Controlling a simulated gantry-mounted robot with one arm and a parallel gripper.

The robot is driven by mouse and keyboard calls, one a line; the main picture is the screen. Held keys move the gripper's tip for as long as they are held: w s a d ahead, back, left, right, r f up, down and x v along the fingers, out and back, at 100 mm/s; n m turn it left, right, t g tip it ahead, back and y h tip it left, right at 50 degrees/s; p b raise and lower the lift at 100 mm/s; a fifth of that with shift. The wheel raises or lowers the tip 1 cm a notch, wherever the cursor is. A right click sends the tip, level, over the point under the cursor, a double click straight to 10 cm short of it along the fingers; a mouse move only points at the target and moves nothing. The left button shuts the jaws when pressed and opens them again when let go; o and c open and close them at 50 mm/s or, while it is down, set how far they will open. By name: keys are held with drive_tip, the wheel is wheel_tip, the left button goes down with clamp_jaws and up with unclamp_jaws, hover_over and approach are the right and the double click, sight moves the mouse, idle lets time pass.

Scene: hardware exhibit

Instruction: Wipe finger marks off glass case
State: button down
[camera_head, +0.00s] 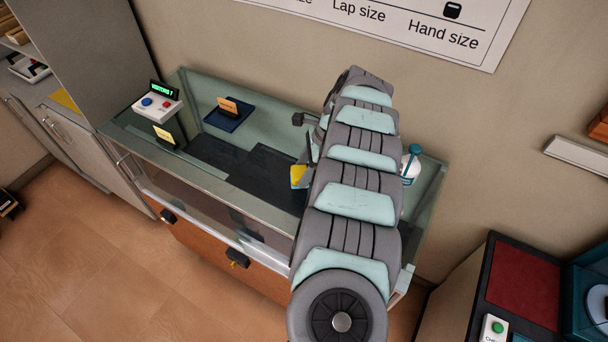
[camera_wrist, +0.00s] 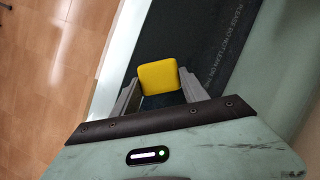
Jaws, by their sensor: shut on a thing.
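The glass case (camera_head: 205,197) stands against the wall in the head view, with a dark panel inside. Its pale edge strip (camera_wrist: 122,50) runs up the wrist view beside a dark surface (camera_wrist: 200,40) with white lettering. My gripper (camera_wrist: 158,92) is shut on a yellow pad (camera_wrist: 158,76), held between both fingers over that dark surface. The head view shows part of the yellow pad (camera_head: 298,176) left of my arm, with some blue on it. Whether the pad touches the glass I cannot tell. I make out no finger marks. My arm hides the case's right part.
A white bottle with a blue top (camera_head: 412,160) is right of my arm. A red-topped cabinet (camera_head: 522,282) stands at lower right.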

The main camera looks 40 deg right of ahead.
drive_tip(key=shift+r+p, duration=0.85)
drive_tip(key=shift+r, duration=1.4)
